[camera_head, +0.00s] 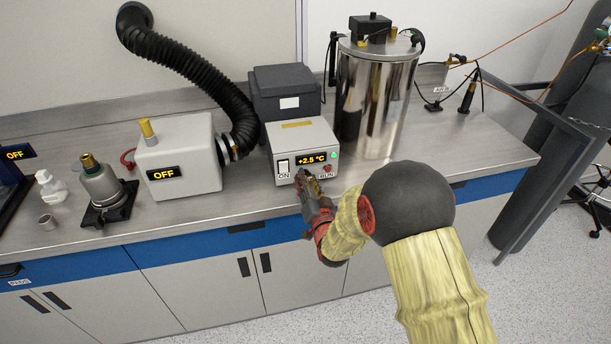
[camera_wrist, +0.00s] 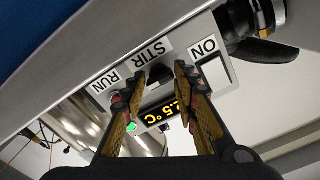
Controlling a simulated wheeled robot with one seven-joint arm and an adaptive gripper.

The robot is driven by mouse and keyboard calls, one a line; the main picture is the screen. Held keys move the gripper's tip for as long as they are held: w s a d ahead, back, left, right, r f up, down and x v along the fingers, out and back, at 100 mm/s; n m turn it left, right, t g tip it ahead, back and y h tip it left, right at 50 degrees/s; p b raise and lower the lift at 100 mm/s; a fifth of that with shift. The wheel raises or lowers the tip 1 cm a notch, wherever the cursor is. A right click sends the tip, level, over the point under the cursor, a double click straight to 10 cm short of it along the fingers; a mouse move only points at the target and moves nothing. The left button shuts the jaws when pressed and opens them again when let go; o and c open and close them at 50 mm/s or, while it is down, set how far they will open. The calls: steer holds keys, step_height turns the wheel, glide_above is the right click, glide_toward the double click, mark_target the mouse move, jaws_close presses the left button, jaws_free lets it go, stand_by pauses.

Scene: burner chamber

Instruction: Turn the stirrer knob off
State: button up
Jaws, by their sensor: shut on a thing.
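The stirrer knob (camera_wrist: 159,74) is dark and sits beside the STIR label (camera_wrist: 150,53) in the wrist view. My gripper (camera_wrist: 157,83) has its two fingers on either side of the knob and is shut on it. In the head view, my gripper (camera_head: 305,178) is at the front face of the white control box (camera_head: 301,132) and hides the knob. The box's display (camera_head: 311,160) reads +2.5 °C, and a green lamp (camera_head: 333,155) glows next to it. The knob's pointer direction cannot be told.
The ON switch (camera_head: 283,168) and a red button (camera_head: 327,169) by the RUN label flank my gripper closely. A steel vessel (camera_head: 376,95) stands right of the box. A white unit (camera_head: 180,155) showing OFF, with a black hose (camera_head: 200,70), stands left.

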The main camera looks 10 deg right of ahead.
jaws_close()
steer(key=n+b, duration=0.2)
steer(key=n, duration=0.2)
steer(key=n+b, duration=0.1)
steer(key=n, duration=0.3)
steer(key=shift+b, duration=0.3)
